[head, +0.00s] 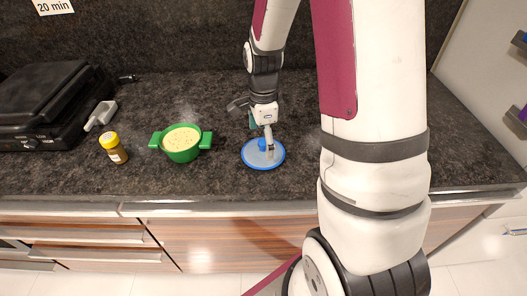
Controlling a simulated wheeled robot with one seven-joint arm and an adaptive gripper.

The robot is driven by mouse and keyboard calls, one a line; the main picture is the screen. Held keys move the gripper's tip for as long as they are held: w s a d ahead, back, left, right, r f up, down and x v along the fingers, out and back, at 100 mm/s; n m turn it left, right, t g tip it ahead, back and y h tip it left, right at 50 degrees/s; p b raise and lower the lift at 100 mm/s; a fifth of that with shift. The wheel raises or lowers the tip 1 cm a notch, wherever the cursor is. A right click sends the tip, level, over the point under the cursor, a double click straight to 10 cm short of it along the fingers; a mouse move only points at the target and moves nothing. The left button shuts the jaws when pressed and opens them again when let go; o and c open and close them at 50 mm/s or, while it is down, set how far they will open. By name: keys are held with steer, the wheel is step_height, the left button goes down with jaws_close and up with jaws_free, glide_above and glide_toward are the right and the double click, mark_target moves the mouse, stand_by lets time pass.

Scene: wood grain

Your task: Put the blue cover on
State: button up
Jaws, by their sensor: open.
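The blue cover (250,156) is a round lid with a blue rim, a paler middle and a blue knob (261,144). It lies flat on the dark countertop. My gripper (268,147) points down over the lid at its knob, with its jaws open; part of the lid is hidden behind the fingers. I cannot tell whether the fingers touch the knob. A green pot (181,155) with two side handles stands uncovered to the left of the lid. It holds a pale yellow soup with green bits, and faint steam rises above it.
A spice jar with a yellow cap (112,148) stands left of the pot. A black grill appliance (50,100) with a grey handle sits at the far left. The countertop (220,185) ends at a front edge above wooden drawers.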

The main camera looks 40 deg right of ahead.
step_height(320, 180, down, 2)
